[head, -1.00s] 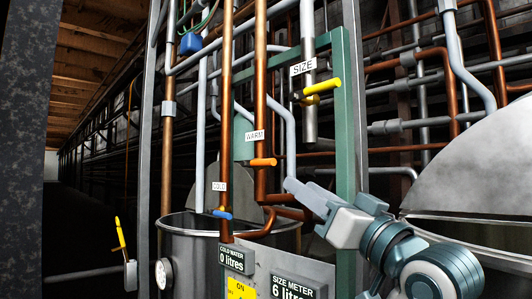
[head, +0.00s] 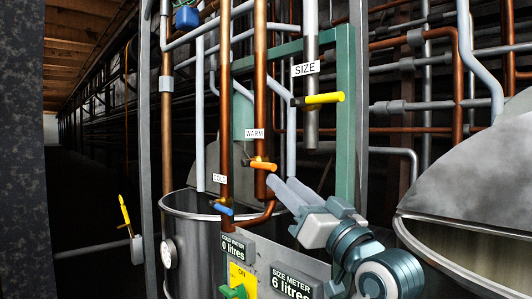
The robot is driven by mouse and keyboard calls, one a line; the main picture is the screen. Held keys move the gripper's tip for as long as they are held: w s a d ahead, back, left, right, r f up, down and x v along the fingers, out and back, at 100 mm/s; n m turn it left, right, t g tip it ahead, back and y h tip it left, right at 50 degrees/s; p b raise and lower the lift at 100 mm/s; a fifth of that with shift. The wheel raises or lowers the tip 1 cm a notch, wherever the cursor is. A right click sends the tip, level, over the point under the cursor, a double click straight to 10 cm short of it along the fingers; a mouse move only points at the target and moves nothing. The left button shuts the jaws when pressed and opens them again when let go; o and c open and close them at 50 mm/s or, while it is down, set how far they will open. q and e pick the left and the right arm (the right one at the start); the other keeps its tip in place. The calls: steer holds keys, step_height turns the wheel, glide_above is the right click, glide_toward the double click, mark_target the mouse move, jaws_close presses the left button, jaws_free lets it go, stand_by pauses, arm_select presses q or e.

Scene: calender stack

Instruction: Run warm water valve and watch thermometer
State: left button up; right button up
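The warm water valve, with an orange handle (head: 263,166), sits on a copper pipe under the WARM label (head: 254,134). My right gripper (head: 278,183) reaches in from the lower right, its fingertips just below and right of that handle. I cannot tell whether they touch it, or how far apart the fingers are. A round white dial (head: 169,252), likely the thermometer, is on the left side of the metal tank (head: 188,226); its reading is too small to make out. The blue cold valve handle (head: 223,209) is tilted. My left gripper is not in view.
Another tank (head: 470,215) is at right.

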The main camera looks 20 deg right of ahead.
mark_target(266, 167)
steer(key=p+x, duration=0.3)
steer(key=x, duration=0.5)
steer(key=shift+w+r, duration=0.15)
steer(key=shift+w, duration=0.15)
steer(key=shift+a, duration=0.1)
jaws_close()
